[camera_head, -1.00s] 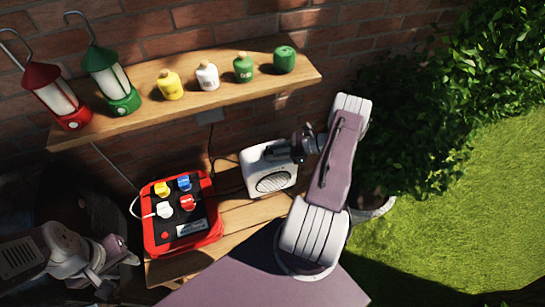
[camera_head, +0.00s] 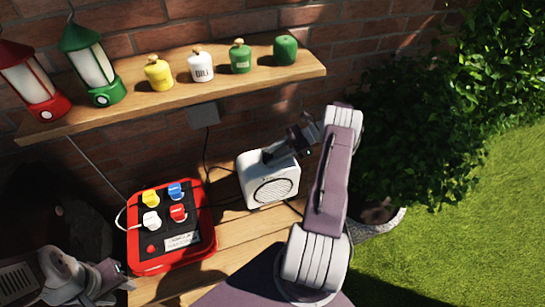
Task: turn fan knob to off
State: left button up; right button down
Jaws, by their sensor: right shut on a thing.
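The white fan heater (camera_head: 271,187), with a round grille on its front, stands on the lower wooden bench against the brick wall. My right gripper (camera_head: 272,156) is at the top of the fan, its fingers pointing down to the left. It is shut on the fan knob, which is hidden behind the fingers.
A red power box (camera_head: 146,262) with colored plugs sits on the bench (camera_head: 236,236) left of the fan. An upper shelf (camera_head: 230,83) holds two lanterns (camera_head: 92,68) and several small bottles. A bush (camera_head: 420,120) and lawn lie at the right.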

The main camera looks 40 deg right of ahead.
aim_at(273, 156)
jog(key=c, duration=0.9)
grip_release()
jog(key=shift+a, duration=0.1)
jog(key=shift+c, duration=0.2)
jog(key=b+v, duration=0.2)
jog(key=v, duration=0.3)
jog(key=shift+f, duration=0.2)
jog(key=v, duration=0.1)
jog(key=p+v, duration=0.1)
jog(key=v, duration=0.1)
jog(key=shift+w+a+r, duration=0.1)
jog(key=shift+r, duration=0.25)
jog(key=shift+s+d+r+p, duration=0.15)
jog(key=shift+s+d+p, duration=0.1)
jog(key=shift+d+p, duration=0.35)
